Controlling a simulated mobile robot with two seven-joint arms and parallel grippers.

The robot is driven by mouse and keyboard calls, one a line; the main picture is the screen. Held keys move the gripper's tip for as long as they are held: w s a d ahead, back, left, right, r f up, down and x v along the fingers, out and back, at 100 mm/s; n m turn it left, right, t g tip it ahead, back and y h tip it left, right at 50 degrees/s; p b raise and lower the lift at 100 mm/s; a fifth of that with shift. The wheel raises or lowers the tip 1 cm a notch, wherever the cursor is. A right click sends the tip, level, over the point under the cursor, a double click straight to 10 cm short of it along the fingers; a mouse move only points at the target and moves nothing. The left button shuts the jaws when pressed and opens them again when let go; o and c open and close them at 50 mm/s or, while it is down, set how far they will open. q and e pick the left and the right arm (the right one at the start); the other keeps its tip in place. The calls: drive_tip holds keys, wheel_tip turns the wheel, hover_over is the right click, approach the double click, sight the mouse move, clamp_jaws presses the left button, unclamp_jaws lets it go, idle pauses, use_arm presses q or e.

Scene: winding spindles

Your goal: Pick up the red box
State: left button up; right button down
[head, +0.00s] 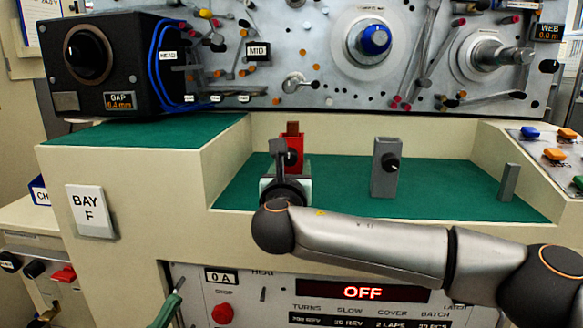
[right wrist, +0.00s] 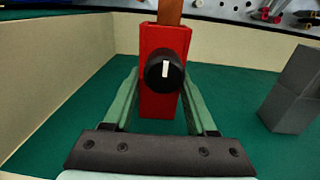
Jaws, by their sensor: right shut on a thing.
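The red box (head: 294,158) stands upright in the green-floored recess. It has a black knob with a white mark on its front and a brown piece rising from its top. My right gripper (head: 287,178) reaches it from the front and hides its lower part in the head view. In the right wrist view the red box (right wrist: 157,103) sits between the two green fingers (right wrist: 163,95), which are shut on its sides. Whether its base touches the green floor I cannot tell. A green piece at the lower left edge, seemingly part of my left gripper (head: 168,310), is mostly cut off.
A grey box (head: 384,172) with a black knob stands to the right, also in the right wrist view (right wrist: 296,92). A small grey post (head: 509,182) is farther right. Cream walls bound the recess. The machine panel (head: 290,60) with spindles rises behind. Green floor between the boxes is clear.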

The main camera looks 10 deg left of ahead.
sight(291, 150)
use_arm(q)
drive_tip(key=shift+r, duration=0.1)
use_arm(e)
drive_tip(key=shift+r, duration=0.15)
